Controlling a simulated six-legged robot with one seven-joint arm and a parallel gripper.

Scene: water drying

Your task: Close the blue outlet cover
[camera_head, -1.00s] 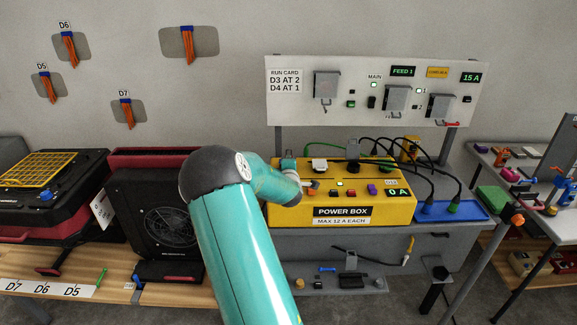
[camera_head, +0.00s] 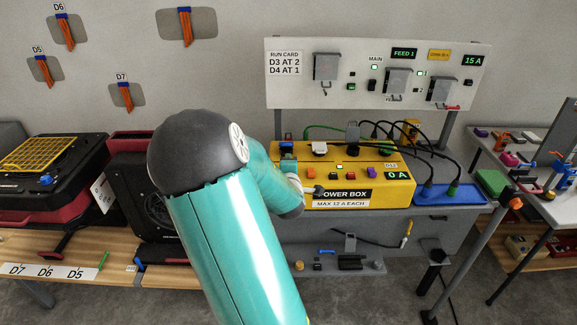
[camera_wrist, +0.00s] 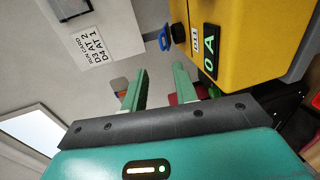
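The yellow power box (camera_head: 400,195) stands on the grey bench. A small blue piece, which looks like the blue outlet cover (camera_head: 287,145), is at the top left of the box. Whether it is raised or flat is too small to tell. My gripper (camera_head: 314,190) is in front of the box's face, below and right of the blue piece, partly hiding the POWER BOX label. In the wrist view my gripper (camera_wrist: 160,88) has two green fingers apart with nothing between them. A blue loop-shaped piece (camera_wrist: 165,40) shows by the box there; I cannot tell if it is the cover.
A white outlet piece (camera_head: 319,148) and a raised dark grey one (camera_head: 352,135) are on the box. Cables run to a blue tray (camera_head: 470,193) at the right. A switch panel (camera_head: 300,92) stands behind. A black fan unit (camera_head: 127,195) is at the left.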

